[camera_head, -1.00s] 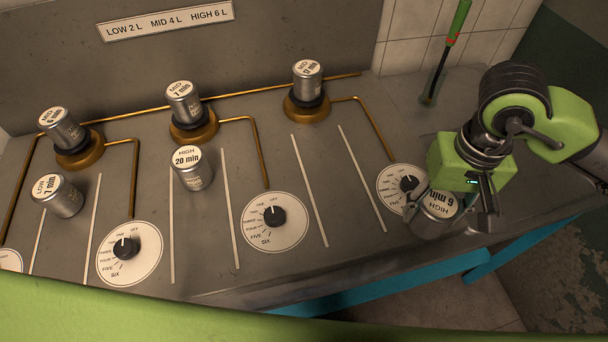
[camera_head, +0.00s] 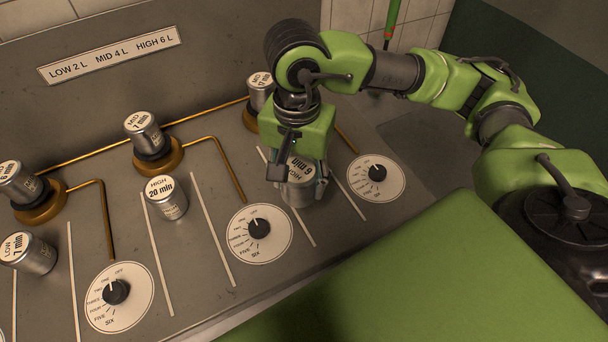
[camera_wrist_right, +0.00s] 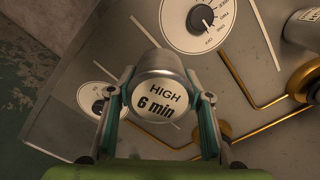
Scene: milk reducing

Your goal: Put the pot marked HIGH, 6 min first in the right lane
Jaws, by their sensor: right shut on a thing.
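The silver pot marked HIGH, 6 min (camera_head: 299,194) is held upright in my right gripper (camera_head: 298,178). In the right wrist view, the fingers close on both sides of the pot (camera_wrist_right: 158,95), and its label faces the camera. In the head view it is over the right lane (camera_head: 331,212), between that lane's two white lines. I cannot tell whether its base touches the counter. The pot marked MID (camera_head: 260,88) on the burner behind this lane is partly hidden by my arm. My left gripper is not in view.
The middle lane holds the HIGH, 20 min pot (camera_head: 166,197), and the LOW, 7 min pot (camera_head: 29,253) stands further left. The MID, 7 min pot (camera_head: 143,132) is on a burner. Dials (camera_head: 377,174) sit beside the lanes. A green-handled tool (camera_head: 393,20) stands at the back.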

